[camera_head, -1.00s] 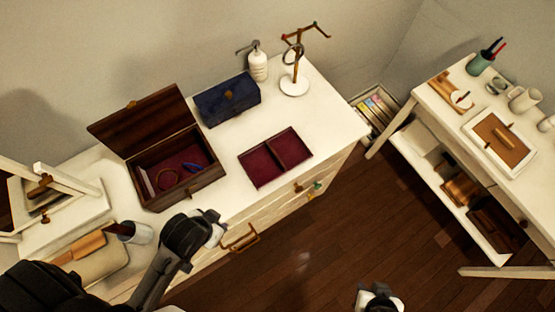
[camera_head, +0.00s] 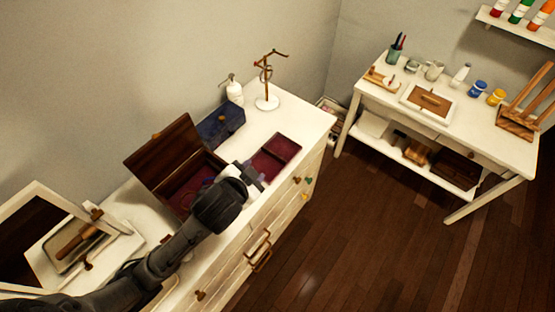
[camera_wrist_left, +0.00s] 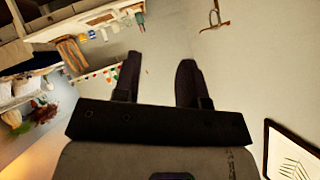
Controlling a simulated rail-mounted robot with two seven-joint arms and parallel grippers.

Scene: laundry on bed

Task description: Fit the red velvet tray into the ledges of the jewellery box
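The red velvet tray (camera_head: 284,147), dark-rimmed with a divider, lies flat on the white dresser top, right of the jewellery box. The wooden jewellery box (camera_head: 168,158) stands with its lid open and a red-lined interior. My left gripper (camera_head: 258,176) is between the box and the tray, over the tray's near left edge; contact cannot be told. In the left wrist view its two fingers (camera_wrist_left: 157,75) are spread with nothing visible between them. My right gripper is out of view.
A blue case (camera_head: 220,125) sits behind the box and tray. A white pump bottle (camera_head: 234,92) and a brown jewellery stand (camera_head: 267,80) stand at the back. A mirror (camera_head: 45,235) is at the left. A white side table (camera_head: 500,140) is across the floor.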

